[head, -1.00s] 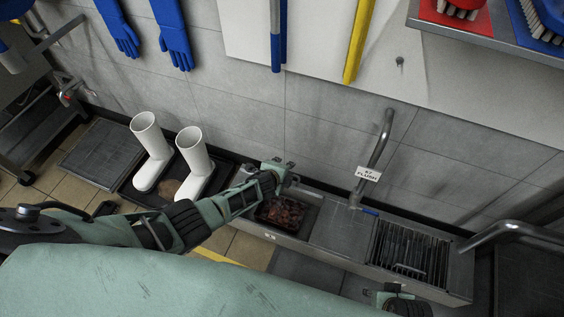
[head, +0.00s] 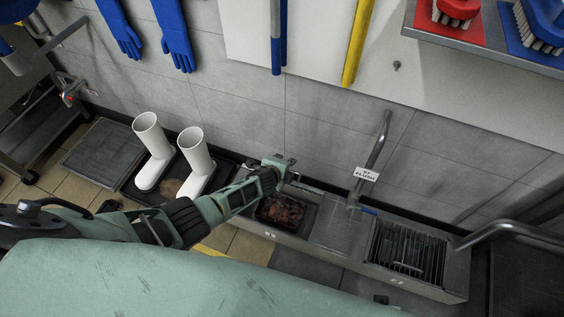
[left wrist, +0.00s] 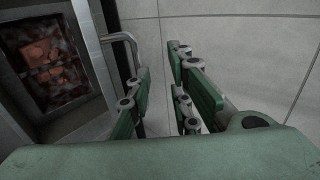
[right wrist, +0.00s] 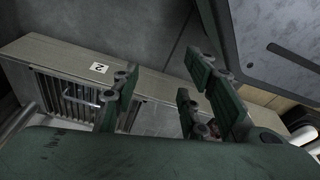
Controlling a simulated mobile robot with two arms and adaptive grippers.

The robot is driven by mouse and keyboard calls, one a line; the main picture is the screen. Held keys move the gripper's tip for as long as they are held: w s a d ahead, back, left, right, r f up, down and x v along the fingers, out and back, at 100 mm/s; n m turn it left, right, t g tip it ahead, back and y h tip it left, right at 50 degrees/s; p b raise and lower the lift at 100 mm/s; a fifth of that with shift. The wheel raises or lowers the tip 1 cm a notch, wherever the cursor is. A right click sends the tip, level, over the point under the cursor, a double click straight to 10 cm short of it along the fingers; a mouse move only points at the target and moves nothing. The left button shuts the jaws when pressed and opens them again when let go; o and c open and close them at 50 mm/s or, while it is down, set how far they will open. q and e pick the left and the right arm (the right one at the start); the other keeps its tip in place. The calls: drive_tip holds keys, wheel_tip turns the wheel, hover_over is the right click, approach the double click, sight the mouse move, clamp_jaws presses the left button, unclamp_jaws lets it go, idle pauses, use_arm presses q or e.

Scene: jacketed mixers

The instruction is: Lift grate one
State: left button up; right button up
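A low metal trough runs along the wall in the head view. Its left bay (head: 281,213) is a dark frame with reddish-brown matter; it also shows in the left wrist view (left wrist: 42,62). No barred grate is clear there. A barred grate (head: 407,252) with a handle sits in the right bay; the right wrist view shows it (right wrist: 68,95) by a label "2". My left gripper (left wrist: 158,105) is open at the left bay's wall side, a bent metal bar (left wrist: 122,42) beyond its fingers. My right gripper (right wrist: 160,95) is open, apart from the right grate.
A flat plate (head: 340,234) lies between the bays. A bent pipe (head: 378,145) with a sign (head: 367,174) rises behind it. White boots (head: 196,160) stand left on a dark tray. A large pipe (head: 500,232) is at the right.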

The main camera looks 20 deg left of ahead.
use_arm(q)
drive_tip(key=shift+s+r+p, duration=0.2)
drive_tip(key=shift+s+p, duration=0.1)
drive_tip(key=shift+s, duration=0.05)
drive_tip(key=shift+s+a+r+p, duration=0.1)
drive_tip(key=shift+s+r+p, duration=0.05)
drive_tip(key=shift+r+p, duration=0.15)
drive_tip(key=shift+s+r+p, duration=0.15)
drive_tip(key=shift+r+p, duration=0.25)
drive_tip(key=shift+p, duration=0.15)
drive_tip(key=shift+s+r+p, duration=0.15)
drive_tip(key=shift+r+p, duration=0.35)
drive_tip(key=shift+p, duration=0.05)
use_arm(e)
drive_tip(key=s+d+f+g, duration=0.1)
drive_tip(key=s+f, duration=0.6)
drive_tip(key=s, duration=0.3)
drive_tip(key=shift+s+d+f, duration=0.25)
drive_tip(key=shift+d, duration=0.05)
drive_tip(key=shift+s, duration=0.1)
use_arm(q)
drive_tip(key=shift+r, duration=0.1)
